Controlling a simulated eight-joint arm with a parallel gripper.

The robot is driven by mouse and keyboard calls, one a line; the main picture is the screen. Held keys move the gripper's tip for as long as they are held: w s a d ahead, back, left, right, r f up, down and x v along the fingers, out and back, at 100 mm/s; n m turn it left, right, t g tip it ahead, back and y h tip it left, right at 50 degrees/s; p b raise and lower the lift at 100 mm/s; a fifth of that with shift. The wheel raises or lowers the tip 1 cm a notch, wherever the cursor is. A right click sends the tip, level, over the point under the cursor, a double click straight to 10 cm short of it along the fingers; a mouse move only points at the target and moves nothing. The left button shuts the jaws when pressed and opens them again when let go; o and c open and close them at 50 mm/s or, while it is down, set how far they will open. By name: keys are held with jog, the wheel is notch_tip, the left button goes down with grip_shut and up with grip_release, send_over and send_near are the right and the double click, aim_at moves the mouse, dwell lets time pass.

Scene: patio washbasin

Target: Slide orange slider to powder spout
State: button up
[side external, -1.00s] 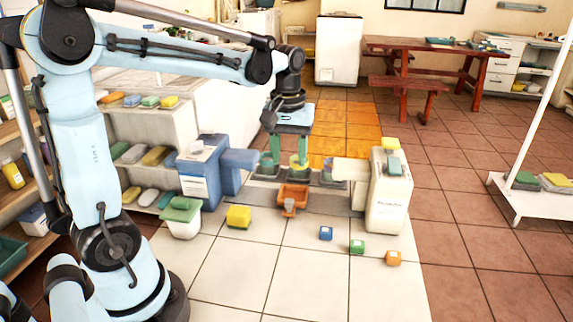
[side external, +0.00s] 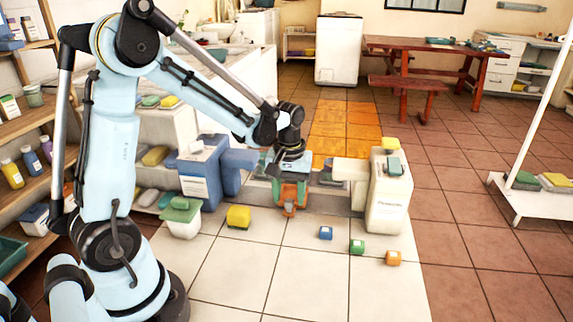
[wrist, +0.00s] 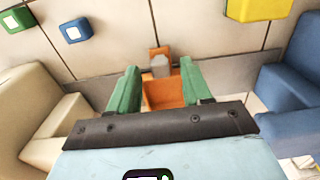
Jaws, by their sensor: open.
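The orange slider (side external: 289,211), a small open tray with a front tab, sits on the grey track between the two dispensers. In the wrist view the slider (wrist: 160,92) shows between my green fingers. My gripper (side external: 290,196) is low over the slider, open, with one finger on each side; whether they touch it I cannot tell. The fingers also show apart in the wrist view (wrist: 160,66). The cream powder dispenser (side external: 389,195) stands right of the slider, its powder spout (side external: 350,169) pointing left towards the track. This spout is at the left in the wrist view (wrist: 45,135).
A blue dispenser (side external: 202,172) with a blue spout (side external: 240,160) stands close on the left. A yellow block (side external: 238,217), a blue cube (side external: 326,233), a green cube (side external: 357,246) and an orange cube (side external: 393,258) lie on the pale tiles in front. A green-lidded tub (side external: 181,220) stands left.

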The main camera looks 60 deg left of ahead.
jog(key=shift+f, duration=0.55)
jog(key=shift+c, duration=0.5)
grip_shut()
